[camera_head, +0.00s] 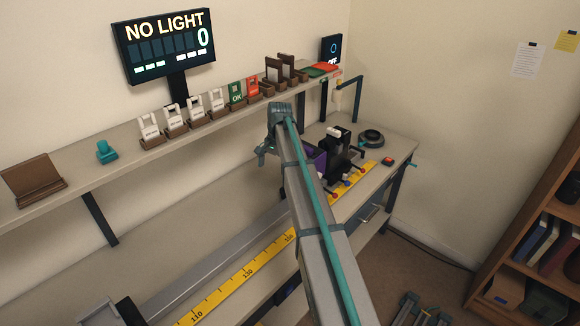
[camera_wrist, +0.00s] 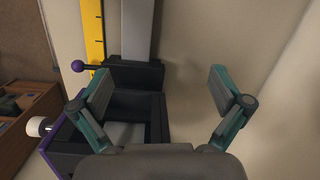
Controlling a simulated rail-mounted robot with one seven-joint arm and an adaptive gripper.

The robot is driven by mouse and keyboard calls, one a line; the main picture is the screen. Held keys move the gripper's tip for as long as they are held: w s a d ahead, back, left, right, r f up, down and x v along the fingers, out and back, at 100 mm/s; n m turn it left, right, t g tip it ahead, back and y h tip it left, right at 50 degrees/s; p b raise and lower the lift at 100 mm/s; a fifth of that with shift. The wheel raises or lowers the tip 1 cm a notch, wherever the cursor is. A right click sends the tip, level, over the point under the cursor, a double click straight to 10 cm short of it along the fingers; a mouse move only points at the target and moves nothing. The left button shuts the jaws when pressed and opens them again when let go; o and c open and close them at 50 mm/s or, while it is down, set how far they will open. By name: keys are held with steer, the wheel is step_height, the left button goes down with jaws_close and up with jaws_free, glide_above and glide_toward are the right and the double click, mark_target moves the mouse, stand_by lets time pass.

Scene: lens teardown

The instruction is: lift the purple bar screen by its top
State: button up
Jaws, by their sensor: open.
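The purple bar screen seems to be the purple panel (camera_head: 317,159) on the bench in the head view, partly hidden behind my arm. In the wrist view, a purple-edged dark panel (camera_wrist: 54,139) stands at the lower left, outside the left finger; I cannot tell its top clearly. My gripper (camera_wrist: 159,85) is open and empty, its two teal-edged fingers wide apart. In the head view my gripper (camera_head: 268,146) is left of the purple panel. A dark carriage (camera_wrist: 137,104) with a purple-knobbed lever (camera_wrist: 78,66) lies beneath the left finger and the gap.
A grey rail (camera_head: 215,262) and yellow ruler (camera_head: 246,270) run along the bench. The shelf (camera_head: 75,178) holds several white cards and brown holders. Black equipment with coloured knobs (camera_head: 348,182) and a round dark disc (camera_head: 369,137) stand right of my arm.

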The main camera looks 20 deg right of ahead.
steer(key=d+r, duration=0.4)
steer(key=r, duration=0.1)
steer(key=d+r+m+h+b, duration=0.1)
steer(key=d+r, duration=0.3)
steer(key=r, duration=0.2)
steer(key=w+d+r+m+b, duration=0.1)
steer(key=d+r, duration=0.3)
steer(key=r, duration=0.1)
steer(key=shift+d+r+t+h, duration=0.2)
steer(key=shift+t+h, duration=0.1)
steer(key=shift+h, duration=0.1)
steer(key=shift+a+f+p, duration=0.1)
steer(key=shift+f+p, duration=1.75)
steer(key=shift+f, duration=3.35)
steer(key=c, duration=1.3)
steer(key=shift+w+r, duration=0.1)
steer(key=shift+r, duration=0.1)
